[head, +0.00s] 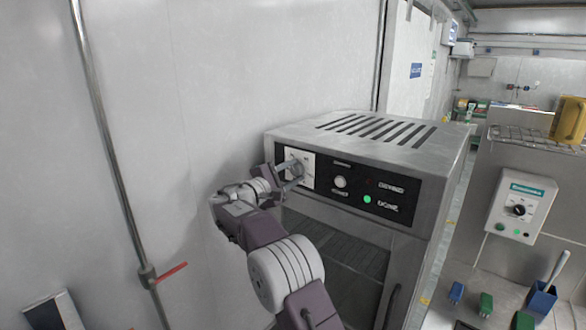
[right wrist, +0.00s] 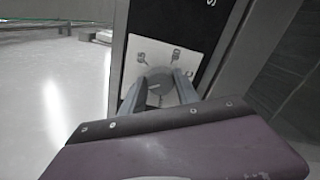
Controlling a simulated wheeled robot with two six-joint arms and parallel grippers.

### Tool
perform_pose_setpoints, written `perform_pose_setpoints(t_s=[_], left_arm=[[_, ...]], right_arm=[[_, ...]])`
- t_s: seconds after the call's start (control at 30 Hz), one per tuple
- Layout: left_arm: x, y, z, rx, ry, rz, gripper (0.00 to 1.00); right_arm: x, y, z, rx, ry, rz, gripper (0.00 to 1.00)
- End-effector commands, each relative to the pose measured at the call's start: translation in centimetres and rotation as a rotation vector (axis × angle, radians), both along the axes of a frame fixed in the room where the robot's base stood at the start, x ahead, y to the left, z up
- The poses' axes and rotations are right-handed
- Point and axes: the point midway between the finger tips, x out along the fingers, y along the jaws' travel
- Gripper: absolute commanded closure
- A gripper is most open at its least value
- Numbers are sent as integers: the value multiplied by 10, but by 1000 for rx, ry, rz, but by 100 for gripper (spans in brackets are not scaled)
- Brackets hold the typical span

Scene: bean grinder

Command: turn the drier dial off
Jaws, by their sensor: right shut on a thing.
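The drier (head: 430,165) is a grey metal cabinet with slots in its top and a black control panel on its upper front. Its dial (right wrist: 158,88) is a round grey knob on a white plate (right wrist: 150,58) with printed marks, at the panel's left end in the head view. My right gripper (head: 296,171) is at the dial, its two fingers shut on either side of the knob. It also shows in the right wrist view (right wrist: 160,95). The dial's pointer setting is hard to read. My left gripper is not in view.
The panel also has a white knob (head: 340,182) and a lit green lamp (head: 367,199). A pipe with a red lever (head: 171,272) runs down the wall at left. A white control box (head: 520,207) is at right, above several small blue and green items.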

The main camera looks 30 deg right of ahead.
Motion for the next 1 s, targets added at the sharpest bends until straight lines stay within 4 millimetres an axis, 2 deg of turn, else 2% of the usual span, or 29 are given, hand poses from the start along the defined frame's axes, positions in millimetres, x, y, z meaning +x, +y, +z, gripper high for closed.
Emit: perform_pose_setpoints(t_s=[0.03, 1.0], left_arm=[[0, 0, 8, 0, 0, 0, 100], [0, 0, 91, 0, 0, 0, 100]], right_arm=[[0, 0, 6, -19, 39, 1, 100], [3, 1, 7, -368, 884, -1, 100]])
